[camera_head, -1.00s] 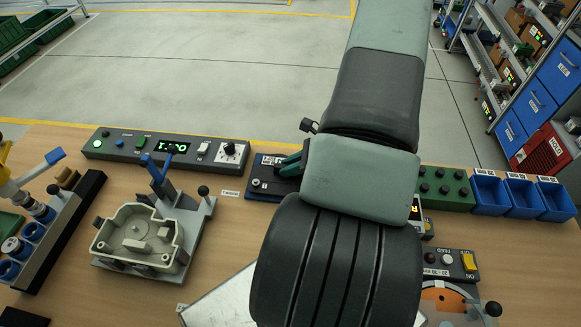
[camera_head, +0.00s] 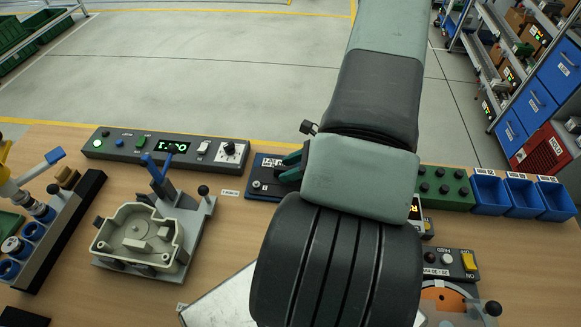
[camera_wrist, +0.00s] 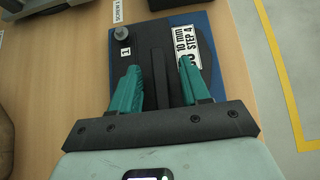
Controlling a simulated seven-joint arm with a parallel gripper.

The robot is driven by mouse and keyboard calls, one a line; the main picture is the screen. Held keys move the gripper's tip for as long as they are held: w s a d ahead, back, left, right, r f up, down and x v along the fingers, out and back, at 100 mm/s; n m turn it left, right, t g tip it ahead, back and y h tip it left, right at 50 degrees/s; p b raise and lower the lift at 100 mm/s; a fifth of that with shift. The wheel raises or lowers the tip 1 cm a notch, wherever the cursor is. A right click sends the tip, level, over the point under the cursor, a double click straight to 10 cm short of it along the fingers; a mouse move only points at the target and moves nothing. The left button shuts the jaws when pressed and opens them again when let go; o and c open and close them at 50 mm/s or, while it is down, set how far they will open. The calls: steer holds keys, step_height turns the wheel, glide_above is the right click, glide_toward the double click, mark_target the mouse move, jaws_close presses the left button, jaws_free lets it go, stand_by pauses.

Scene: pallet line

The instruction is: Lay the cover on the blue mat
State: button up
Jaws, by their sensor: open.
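The blue mat (camera_head: 264,163) lies on the wooden table near its far edge. In the wrist view its blue border (camera_wrist: 213,38) shows around a dark, flat piece that looks like the cover (camera_wrist: 150,38), with a raised black bar along its middle. A grey knob (camera_wrist: 121,33), a "1" tag and a "10 mm STEP 4" label are there too. My gripper (camera_wrist: 160,72) is open, one green finger on either side of the bar, with gaps visible. Its fingers also show in the head view (camera_head: 290,166). My wrist hides part of the mat there.
A control box with a green display (camera_head: 165,146) stands left of the mat. A fixture with a beige housing (camera_head: 137,240) is at front left. A pale plate (camera_head: 218,300) lies partly under my arm.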

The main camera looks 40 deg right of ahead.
steer(key=v, duration=1.2)
steer(key=w+a+r+n+g+h, duration=0.1)
steer(key=w+a+r+n+g, duration=0.2)
steer(key=a+r+n, duration=0.55)
steer(key=w+a+r+n+g, duration=0.3)
steer(key=a+r+n, duration=0.3)
steer(key=a+r, duration=0.4)
steer(key=s+a+r+n+t+h, duration=0.2)
steer(key=s+a+r+n+h, duration=0.1)
steer(key=s+a+r+n, duration=0.1)
steer(key=s+a+r+n+t+h, duration=0.2)
steer(key=s+a+r+n+h, duration=0.1)
steer(key=r+n, duration=0.6)
steer(key=shift+s+a+r, duration=0.55)
steer(key=shift+s+r, duration=0.5)
steer(key=shift+s, duration=0.35)
